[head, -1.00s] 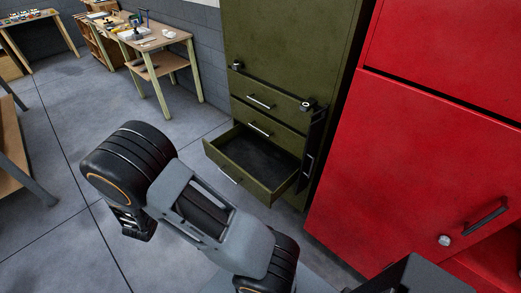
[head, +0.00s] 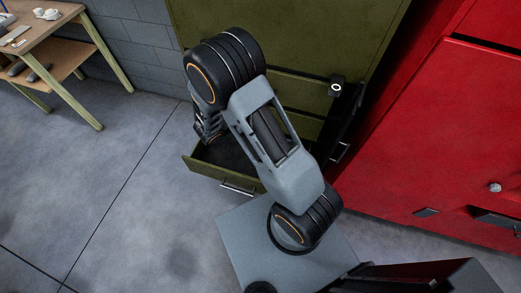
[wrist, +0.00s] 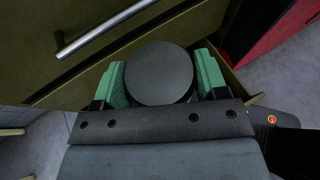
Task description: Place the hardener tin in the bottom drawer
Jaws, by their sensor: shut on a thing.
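The hardener tin (wrist: 158,74) shows in the wrist view as a dark grey, round, flat-topped thing. My gripper (wrist: 161,82) is shut on it, with green pads on its left and right sides. The bottom drawer (head: 215,177) is olive green and stands pulled out of the cabinet in the head view. My gripper end (head: 207,127) is over or near the drawer's left part, partly behind my arm. My arm hides much of the drawer's inside. I cannot tell whether the tin is above the drawer or inside its rim.
The olive cabinet (head: 300,45) rises behind the drawer, with closed drawers above it. A drawer handle (wrist: 105,27) is close to my gripper in the wrist view. A red cabinet (head: 440,130) stands to the right. A wooden table (head: 50,42) is far left; the floor between is clear.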

